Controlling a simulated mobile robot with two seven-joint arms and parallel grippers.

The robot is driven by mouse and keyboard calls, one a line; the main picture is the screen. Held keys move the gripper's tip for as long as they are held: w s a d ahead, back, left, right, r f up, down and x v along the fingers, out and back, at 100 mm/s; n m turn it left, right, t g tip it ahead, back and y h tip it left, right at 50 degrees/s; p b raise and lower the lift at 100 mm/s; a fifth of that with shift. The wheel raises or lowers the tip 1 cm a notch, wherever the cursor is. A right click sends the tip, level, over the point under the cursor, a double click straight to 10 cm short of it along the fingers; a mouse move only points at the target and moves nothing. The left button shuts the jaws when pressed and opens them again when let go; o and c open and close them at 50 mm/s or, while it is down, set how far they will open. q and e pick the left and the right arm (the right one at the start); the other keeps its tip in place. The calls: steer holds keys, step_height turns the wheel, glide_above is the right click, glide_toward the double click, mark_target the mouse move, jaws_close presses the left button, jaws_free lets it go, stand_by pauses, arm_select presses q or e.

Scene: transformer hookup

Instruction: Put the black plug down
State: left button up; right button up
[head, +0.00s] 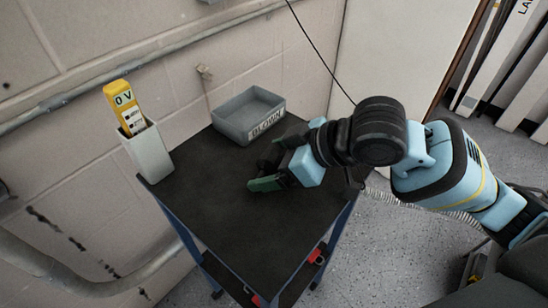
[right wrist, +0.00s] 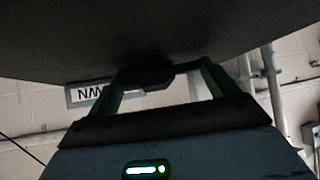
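My right gripper (head: 264,172) reaches in from the right, low over the dark table top. In the right wrist view its two green fingers (right wrist: 163,82) stand apart. A black plug (right wrist: 148,77) lies between them and appears to span from one finger to the other, close against the table surface. Dark on dark, its outline is hard to make out, and I cannot tell whether it touches the table. In the head view the plug is not clearly distinguishable from the gripper. My left gripper is not in view.
A grey bin (head: 229,121) labelled BLOWN stands at the table's back. A white holder (head: 150,157) with a yellow voltage tester (head: 122,101) stands at the left corner. The front of the black table top (head: 235,232) is clear. A thin black cable hangs behind the arm.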

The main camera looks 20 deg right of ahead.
steer(key=shift+o, duration=1.4)
steer(key=shift+r, duration=0.15)
steer(key=p+v, duration=0.1)
steer(key=v, duration=1.1)
